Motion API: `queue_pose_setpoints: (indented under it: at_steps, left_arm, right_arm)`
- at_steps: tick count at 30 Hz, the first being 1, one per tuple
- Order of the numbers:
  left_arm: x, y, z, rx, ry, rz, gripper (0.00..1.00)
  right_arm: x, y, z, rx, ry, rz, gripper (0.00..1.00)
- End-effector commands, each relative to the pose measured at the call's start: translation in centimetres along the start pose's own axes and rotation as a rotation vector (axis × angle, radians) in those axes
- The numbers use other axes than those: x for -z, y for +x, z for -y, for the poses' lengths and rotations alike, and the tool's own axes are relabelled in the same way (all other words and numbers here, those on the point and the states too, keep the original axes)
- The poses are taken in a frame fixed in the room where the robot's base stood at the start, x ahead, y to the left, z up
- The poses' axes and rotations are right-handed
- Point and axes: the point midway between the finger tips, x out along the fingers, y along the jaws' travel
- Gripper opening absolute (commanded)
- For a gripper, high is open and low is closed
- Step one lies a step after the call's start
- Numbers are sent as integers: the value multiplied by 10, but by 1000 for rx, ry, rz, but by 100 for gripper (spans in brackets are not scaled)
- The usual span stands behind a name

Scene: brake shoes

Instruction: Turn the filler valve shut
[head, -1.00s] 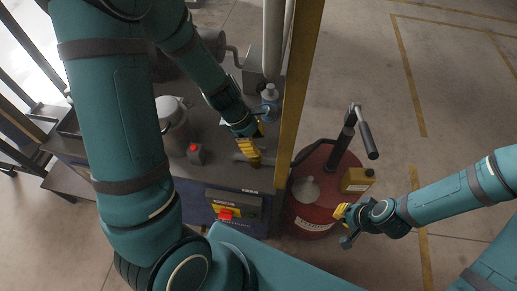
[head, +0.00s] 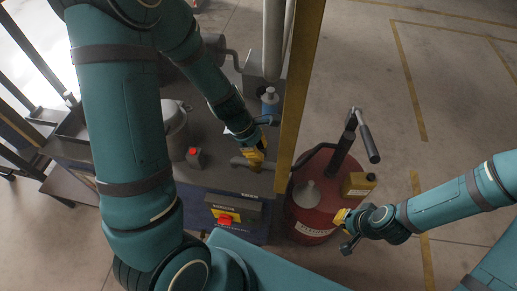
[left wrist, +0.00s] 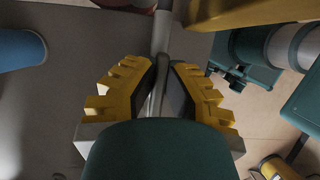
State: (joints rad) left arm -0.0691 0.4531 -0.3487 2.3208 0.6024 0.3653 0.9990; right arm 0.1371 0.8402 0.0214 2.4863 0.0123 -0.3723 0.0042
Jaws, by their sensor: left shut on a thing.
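My left gripper (head: 256,156) is over the front right of the grey bench, beside the yellow post. Its yellow, notched fingers (left wrist: 158,92) are closed around a narrow grey bar, which appears to be the filler valve's handle (left wrist: 158,75). In the head view a short grey piece of the valve (head: 239,162) shows just left of the fingers; the rest is hidden behind them. I cannot tell from this how far the valve is turned. My right gripper (head: 345,228) is beside the red drum (head: 312,222), apart from the valve; its finger opening is unclear.
The yellow post (head: 299,95) stands close to the right of my left gripper. The drum carries a pump handle (head: 368,142) and yellow can (head: 358,185).

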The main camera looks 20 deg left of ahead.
Motion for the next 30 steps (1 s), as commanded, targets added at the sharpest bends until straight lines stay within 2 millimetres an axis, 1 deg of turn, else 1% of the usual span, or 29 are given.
queue_pose_setpoints:
  at_steps: [5,11,21,30]
  left_arm:
    - [0,0,1,19,39,-1,0]
    - [0,-1,2,66,150,-2,0]
    - [1,-1,6,187,437,-1,0]
    - [2,-1,8,297,703,0,0]
  right_arm:
    - [1,-4,1,1,0,0,0]
    - [2,-13,4,2,0,0,0]
    - [4,-32,10,6,0,0,0]
    - [5,-44,14,8,1,0,0]
